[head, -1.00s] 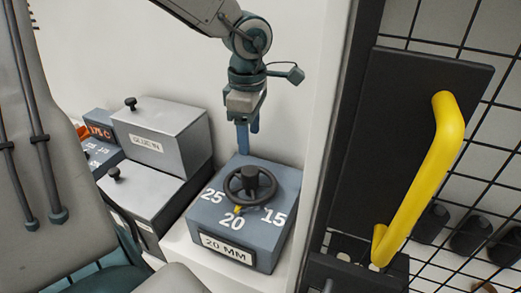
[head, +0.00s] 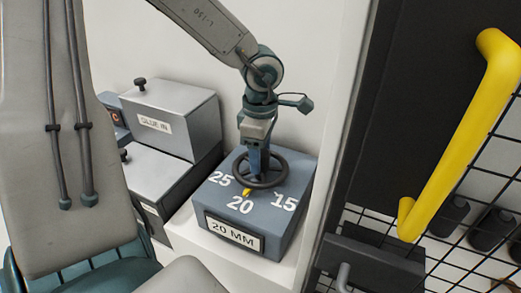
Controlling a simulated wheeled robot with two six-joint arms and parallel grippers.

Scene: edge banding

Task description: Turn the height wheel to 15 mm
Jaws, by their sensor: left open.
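The height wheel (head: 276,180) is a dark round handwheel on top of a blue-grey box (head: 218,203). The numbers 25, 20 and 15 are painted around it. Its yellow pointer (head: 247,191) stands by the 20, and the front label (head: 234,234) reads 20 MM. My left gripper (head: 257,170) points down over the wheel, with its blue fingers at the wheel's hub and within the rim. The fingers hide part of the hub, and whether they touch it cannot be told. The gripper is open. My right gripper is not in view.
A grey GLUE IN box (head: 172,118) with a black knob stands left of the wheel box. A yellow handle (head: 462,140) on a dark panel stands at the right, before a black wire grid. A white wall is behind.

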